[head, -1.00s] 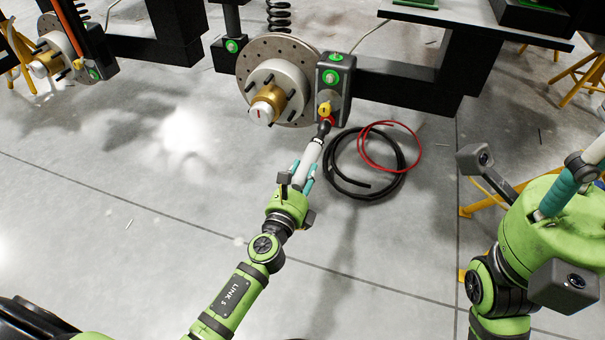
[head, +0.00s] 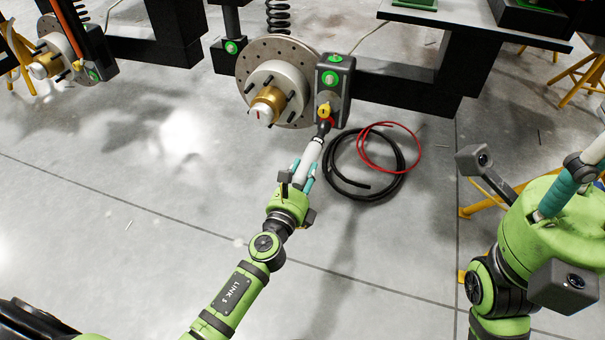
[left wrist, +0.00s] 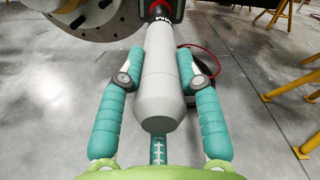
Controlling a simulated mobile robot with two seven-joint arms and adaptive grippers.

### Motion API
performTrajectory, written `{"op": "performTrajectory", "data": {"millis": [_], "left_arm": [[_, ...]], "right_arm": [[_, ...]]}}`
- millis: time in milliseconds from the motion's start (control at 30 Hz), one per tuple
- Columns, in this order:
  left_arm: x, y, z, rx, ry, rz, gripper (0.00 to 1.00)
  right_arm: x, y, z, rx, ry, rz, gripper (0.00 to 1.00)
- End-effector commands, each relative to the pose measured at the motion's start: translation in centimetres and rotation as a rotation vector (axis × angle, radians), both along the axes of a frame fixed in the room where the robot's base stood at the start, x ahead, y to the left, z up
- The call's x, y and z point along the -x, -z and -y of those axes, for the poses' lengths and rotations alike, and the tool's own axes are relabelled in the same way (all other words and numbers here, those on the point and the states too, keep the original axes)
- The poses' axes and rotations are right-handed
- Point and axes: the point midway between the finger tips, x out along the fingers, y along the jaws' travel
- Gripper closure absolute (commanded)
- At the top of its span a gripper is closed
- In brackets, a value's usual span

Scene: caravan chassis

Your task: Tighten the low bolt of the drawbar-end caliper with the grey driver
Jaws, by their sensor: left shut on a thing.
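My left gripper (head: 308,166) is shut on the grey driver (head: 311,158), which points up and away from me. In the left wrist view the driver (left wrist: 160,85) lies between the two teal fingers. The driver's dark tip (head: 323,129) is up at the lower face of the dark caliper (head: 334,95), by a yellow fitting (head: 323,110) and a red part. I cannot tell whether the tip is seated on the low bolt, which is hidden there. The upper fitting (head: 330,79) is green. My right gripper (head: 578,180) is at the right edge, its fingertips out of view.
The brake disc and hub (head: 268,85) stand just left of the caliper. A black and red hose coil (head: 366,165) lies on the floor to the right. The dark chassis beam (head: 400,85) runs right. Yellow stands (head: 580,80) are farther right. Floor at left is clear.

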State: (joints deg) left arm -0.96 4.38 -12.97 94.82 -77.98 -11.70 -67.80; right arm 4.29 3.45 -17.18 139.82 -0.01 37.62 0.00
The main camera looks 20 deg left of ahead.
Motion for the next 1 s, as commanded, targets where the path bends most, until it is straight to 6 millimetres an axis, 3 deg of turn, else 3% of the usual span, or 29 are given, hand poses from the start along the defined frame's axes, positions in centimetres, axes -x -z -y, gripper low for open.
{"op": "performTrajectory", "data": {"millis": [1000], "left_arm": [[-1.5, -0.3, 0.1, 0.000, 0.001, 0.005, 1.00]], "right_arm": [[0.0, 0.1, 0.0, -0.001, 0.000, 0.002, 0.60]]}}
